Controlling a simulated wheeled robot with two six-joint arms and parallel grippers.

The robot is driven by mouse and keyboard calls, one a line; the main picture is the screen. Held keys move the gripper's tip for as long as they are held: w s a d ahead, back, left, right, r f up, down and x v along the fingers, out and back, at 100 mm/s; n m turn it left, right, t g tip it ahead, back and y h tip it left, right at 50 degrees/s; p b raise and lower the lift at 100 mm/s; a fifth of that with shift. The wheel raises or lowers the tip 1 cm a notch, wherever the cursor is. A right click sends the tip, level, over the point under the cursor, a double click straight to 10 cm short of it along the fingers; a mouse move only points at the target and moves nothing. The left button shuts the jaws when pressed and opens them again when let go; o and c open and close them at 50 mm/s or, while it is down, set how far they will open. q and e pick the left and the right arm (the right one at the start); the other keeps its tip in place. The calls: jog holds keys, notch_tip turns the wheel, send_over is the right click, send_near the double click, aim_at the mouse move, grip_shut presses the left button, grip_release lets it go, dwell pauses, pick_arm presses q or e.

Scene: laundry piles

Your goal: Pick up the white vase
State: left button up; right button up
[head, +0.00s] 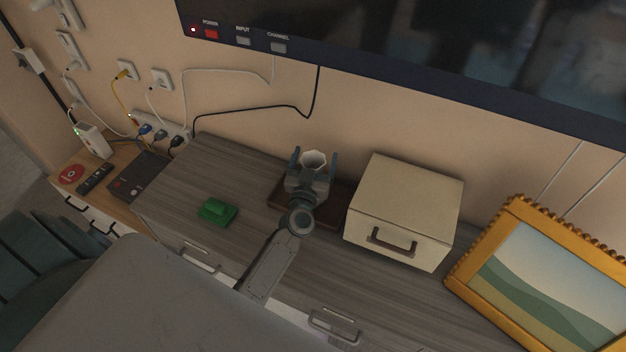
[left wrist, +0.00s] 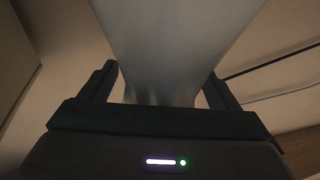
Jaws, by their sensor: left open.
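The white vase (head: 314,159) stands on the grey wooden cabinet, and its pale faceted rim shows from above in the head view. My left gripper (head: 315,157) is at the vase with one finger on each side of it. The gripper hides most of the vase's body in the head view. In the left wrist view the vase (left wrist: 175,45) rises large between the two open fingers (left wrist: 162,88) and narrows toward its lower part. The fingers look open around it, and contact is not clear. My right gripper is not in view.
A cream box with a handle (head: 405,205) stands close to the right of the gripper. A gold picture frame (head: 462,275) is farther right. A green object (head: 217,211) lies to the left on the cabinet top (head: 180,185). A television (head: 420,60) hangs above.

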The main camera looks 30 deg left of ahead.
pick_arm(q)
jog(key=shift+s, duration=0.1)
jog(key=shift+r, duration=0.1)
jog(key=c, duration=1.6)
